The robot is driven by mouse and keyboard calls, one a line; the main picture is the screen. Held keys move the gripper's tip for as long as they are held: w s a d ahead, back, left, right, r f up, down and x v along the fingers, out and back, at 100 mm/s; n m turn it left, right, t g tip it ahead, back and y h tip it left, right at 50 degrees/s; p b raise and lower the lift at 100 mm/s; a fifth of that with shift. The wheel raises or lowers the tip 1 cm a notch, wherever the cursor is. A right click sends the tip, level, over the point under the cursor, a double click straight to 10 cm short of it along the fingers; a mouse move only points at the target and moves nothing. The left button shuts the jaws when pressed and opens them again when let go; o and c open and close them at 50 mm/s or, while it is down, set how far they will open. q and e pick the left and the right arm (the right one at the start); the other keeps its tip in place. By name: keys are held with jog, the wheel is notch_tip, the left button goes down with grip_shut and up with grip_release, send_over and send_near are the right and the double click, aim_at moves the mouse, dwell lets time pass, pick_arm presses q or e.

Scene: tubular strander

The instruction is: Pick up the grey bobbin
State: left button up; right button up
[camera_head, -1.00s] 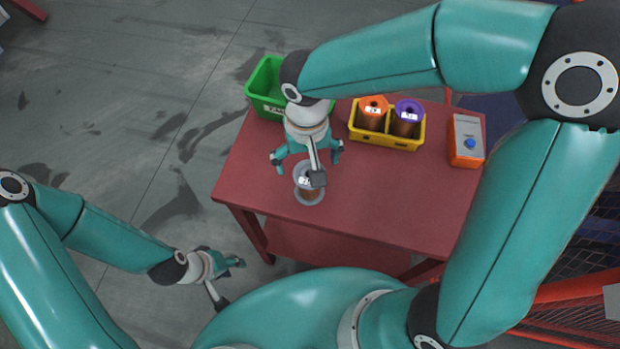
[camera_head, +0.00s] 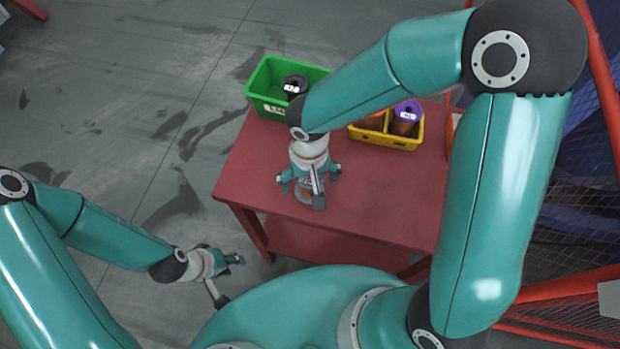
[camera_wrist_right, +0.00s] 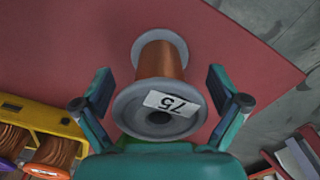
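The grey bobbin has grey flanges, copper-coloured wire and a white label reading 75. In the right wrist view, the bobbin (camera_wrist_right: 160,62) stands on the red table between the two fingers of my right gripper (camera_wrist_right: 160,88). The fingers are spread, with a gap visible on each side of the bobbin. In the head view, my right gripper (camera_head: 310,183) is above the bobbin (camera_head: 303,196) and hides most of it. My left gripper (camera_head: 228,262) hangs away from the table at lower left; its finger opening is unclear.
A green bin (camera_head: 262,105) holding a black bobbin (camera_head: 294,86) stands at the table's back left. A yellow crate (camera_head: 400,142) holds a purple-topped bobbin (camera_head: 407,115) and an orange one, partly hidden by my right arm. The red table (camera_head: 390,200) is clear at front right.

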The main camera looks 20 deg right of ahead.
jog(key=c, duration=1.2)
jog(key=shift+c, duration=0.2)
